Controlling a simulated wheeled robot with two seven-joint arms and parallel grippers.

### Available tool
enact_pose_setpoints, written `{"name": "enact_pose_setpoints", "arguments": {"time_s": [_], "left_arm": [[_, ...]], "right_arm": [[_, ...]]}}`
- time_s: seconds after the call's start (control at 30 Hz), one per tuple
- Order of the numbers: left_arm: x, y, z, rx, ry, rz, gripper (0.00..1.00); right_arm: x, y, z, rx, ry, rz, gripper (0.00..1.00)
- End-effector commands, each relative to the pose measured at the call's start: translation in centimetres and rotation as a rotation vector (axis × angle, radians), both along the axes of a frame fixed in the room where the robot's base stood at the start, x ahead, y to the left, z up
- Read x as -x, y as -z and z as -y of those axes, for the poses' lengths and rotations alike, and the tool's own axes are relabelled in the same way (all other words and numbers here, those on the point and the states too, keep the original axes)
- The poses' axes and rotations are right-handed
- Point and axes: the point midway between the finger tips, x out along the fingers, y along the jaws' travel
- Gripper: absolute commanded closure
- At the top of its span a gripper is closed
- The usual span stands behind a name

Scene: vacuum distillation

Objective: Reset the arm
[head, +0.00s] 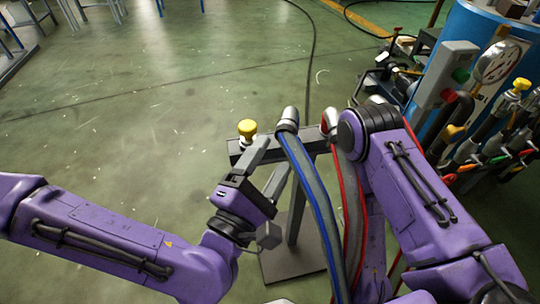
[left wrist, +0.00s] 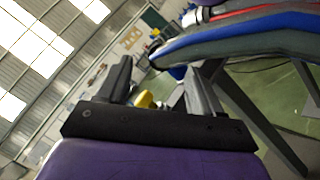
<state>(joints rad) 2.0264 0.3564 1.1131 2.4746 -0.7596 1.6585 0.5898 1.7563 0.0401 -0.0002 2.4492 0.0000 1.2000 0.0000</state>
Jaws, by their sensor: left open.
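My left gripper (head: 268,163) is open and empty, with its two grey fingers pointing up and away beside a grey stand (head: 310,138). In the left wrist view my left gripper (left wrist: 160,72) shows its fingers spread apart with nothing held between them. A yellow knob (head: 247,127) sits on the left end of the stand's bar, close to the fingertips. A small yellow part also shows low between the fingers in the left wrist view (left wrist: 145,99). My purple right arm is bent at the right of the head view, and its gripper cannot be seen.
Blue and grey hoses (head: 312,178) hang over the stand between my arms, close to the left gripper. A blue tank (head: 465,35) with a pressure gauge (head: 498,62), a switch box (head: 447,75) and valves stands at right. Green floor (head: 130,115) is clear at left.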

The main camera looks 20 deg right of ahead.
Motion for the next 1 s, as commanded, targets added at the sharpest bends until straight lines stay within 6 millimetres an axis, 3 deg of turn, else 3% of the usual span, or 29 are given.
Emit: {"name": "enact_pose_setpoints", "arguments": {"time_s": [0.57, 0.67, 0.73, 0.77, 0.87, 1.0], "left_arm": [[-0.1, 0.1, -0.5, 0.001, -0.011, 0.000, 0.34], [0.0, -1.1, -0.5, 0.001, -0.010, 0.001, 0.34], [0.0, -3.0, -0.5, 0.001, -0.010, 0.001, 0.34], [0.1, -2.7, -0.4, -0.033, -0.009, 0.028, 0.34], [-0.7, 4.7, -1.1, -0.366, -0.029, 0.031, 0.34], [-0.5, 14.2, -4.3, -0.695, -0.017, -0.059, 0.34]], "right_arm": [[0.4, 0.2, 0.0, 0.001, 0.001, -0.010, 0.51], [0.6, -0.9, 0.0, 0.001, 0.001, -0.013, 0.51], [0.6, -2.8, 0.0, 0.000, 0.001, -0.015, 0.51], [0.6, -2.6, 0.0, 0.001, 0.002, -0.013, 0.51], [0.5, -1.8, 0.0, 0.000, 0.001, -0.011, 0.51], [0.4, -1.8, 0.0, 0.000, 0.001, -0.010, 0.51]]}}
